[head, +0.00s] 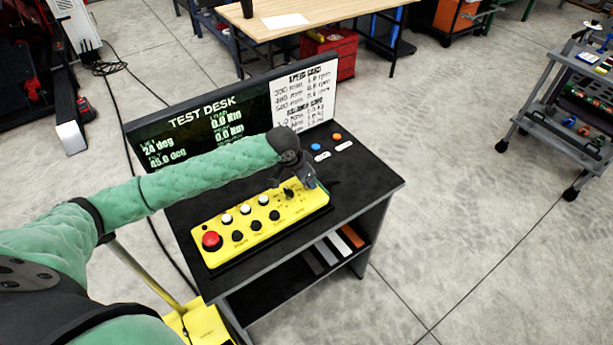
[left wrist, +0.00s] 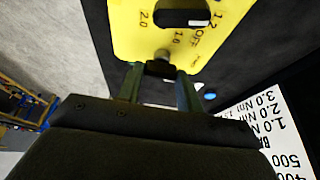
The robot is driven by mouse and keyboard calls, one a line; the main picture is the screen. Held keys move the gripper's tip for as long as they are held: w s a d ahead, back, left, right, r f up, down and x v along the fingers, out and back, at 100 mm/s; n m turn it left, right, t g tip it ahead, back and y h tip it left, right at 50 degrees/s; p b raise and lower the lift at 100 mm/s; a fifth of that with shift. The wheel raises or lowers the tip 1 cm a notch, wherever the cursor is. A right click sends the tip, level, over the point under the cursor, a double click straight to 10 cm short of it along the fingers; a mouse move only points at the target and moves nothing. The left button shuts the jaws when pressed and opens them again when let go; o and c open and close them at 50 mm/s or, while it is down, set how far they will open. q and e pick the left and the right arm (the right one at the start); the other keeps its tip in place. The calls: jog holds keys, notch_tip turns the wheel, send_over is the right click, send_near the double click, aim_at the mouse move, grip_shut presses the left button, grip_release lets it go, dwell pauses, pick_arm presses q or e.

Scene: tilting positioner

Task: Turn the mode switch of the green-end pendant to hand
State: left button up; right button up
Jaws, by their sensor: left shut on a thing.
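A yellow pendant (head: 263,229) lies on the dark desk top, with a red button (head: 212,240) at its left end, white buttons and several black knobs. In the left wrist view, the fingers (left wrist: 160,75) are shut on a small switch (left wrist: 161,66) with a metal base near the panel's edge. A black dial (left wrist: 182,18) with a white pointer sits just beyond, with OFF, 1.2, 1.6 and 2.0 around it. The switch's lettering is not readable. My right gripper is out of view.
A TEST DESK screen (head: 205,132) and a white printed card (head: 304,96) stand behind the pendant. Blue and orange buttons (head: 337,136) are at the desk's back right. The desk's right part (head: 365,182) is clear. A grey cart (head: 560,137) stands far right.

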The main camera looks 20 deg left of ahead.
pick_arm(q)
jog(key=shift+r, duration=0.1)
jog(key=o, duration=1)
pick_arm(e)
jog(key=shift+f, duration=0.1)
pick_arm(q)
jog(key=shift+s+r, duration=0.1)
jog(key=shift+r, duration=0.1)
jog(key=b+v, duration=0.3)
jog(key=v, duration=0.4)
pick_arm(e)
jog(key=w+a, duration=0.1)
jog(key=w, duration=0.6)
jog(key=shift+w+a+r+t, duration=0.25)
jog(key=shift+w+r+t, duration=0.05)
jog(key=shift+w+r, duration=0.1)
pick_arm(q)
jog(key=shift+s, duration=0.1)
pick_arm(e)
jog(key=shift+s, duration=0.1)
